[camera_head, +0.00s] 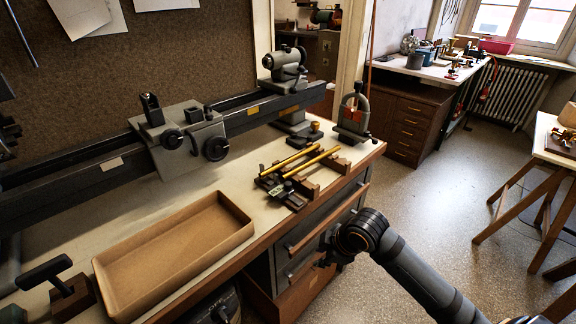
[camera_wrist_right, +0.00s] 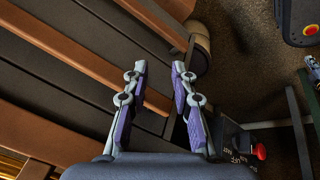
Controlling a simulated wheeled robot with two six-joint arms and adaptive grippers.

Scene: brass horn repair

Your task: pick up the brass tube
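Two brass tubes, a left one (camera_head: 290,160) and a right one (camera_head: 316,161), lie side by side on wooden support blocks (camera_head: 338,164) near the bench's right edge. I cannot tell which one the task means. My right gripper (camera_head: 328,256) is beside the bench front, below the tubes and by the drawers. In the right wrist view, its two purple-padded fingers (camera_wrist_right: 159,70) are apart with nothing between them. No brass tube is clearly recognisable in that view. My left gripper is not in view.
A brown tray (camera_head: 247,232) lies on the bench front. A grey lathe with a carriage (camera_head: 186,140) runs along the back. A grey-and-red fixture (camera_head: 354,112) stands right of the tubes. Drawers (camera_head: 310,235) face my right arm.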

